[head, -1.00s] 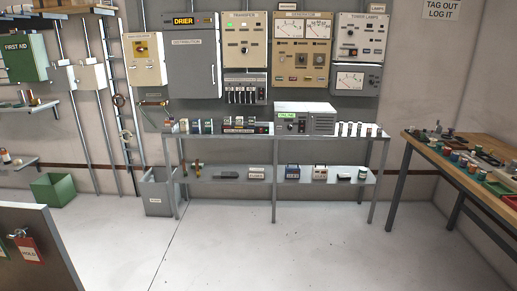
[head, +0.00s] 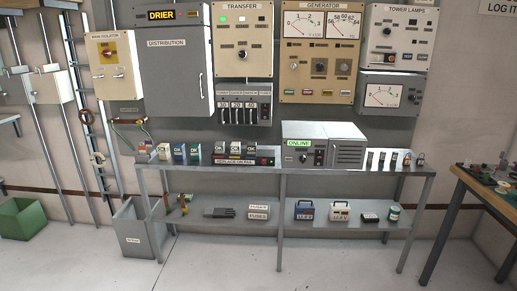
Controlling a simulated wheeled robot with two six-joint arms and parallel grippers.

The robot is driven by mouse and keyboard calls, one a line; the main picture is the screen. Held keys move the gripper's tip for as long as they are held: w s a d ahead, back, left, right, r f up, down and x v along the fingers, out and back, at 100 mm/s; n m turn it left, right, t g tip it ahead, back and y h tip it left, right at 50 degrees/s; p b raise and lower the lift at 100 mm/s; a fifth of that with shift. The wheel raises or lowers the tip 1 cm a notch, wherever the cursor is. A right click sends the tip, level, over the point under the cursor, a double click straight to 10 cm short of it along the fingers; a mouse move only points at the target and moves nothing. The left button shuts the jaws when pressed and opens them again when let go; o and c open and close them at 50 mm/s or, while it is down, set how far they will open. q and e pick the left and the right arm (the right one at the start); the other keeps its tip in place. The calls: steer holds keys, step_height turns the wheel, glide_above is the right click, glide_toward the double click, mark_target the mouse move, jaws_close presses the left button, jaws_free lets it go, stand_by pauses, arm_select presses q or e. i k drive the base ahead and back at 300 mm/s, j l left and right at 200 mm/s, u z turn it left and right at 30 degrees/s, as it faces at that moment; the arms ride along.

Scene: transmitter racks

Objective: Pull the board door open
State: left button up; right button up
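The board door (head: 178,75) is the grey front of the cabinet labelled DISTRIBUTION, on the back wall left of centre. It looks shut. Its vertical bar handle (head: 202,94) is on the right edge. A DRIER sign (head: 175,14) is at its top. Neither of my grippers shows in the head view.
A grey shelf bench (head: 285,171) stands under the cabinet, carrying small boxes and an ONLINE unit (head: 325,146). A grey bin (head: 138,232) is at its left end and a green crate (head: 22,217) further left. A wooden table (head: 487,191) is at right. Floor in front is clear.

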mark_target(173, 62)
steer(key=i, duration=1.7)
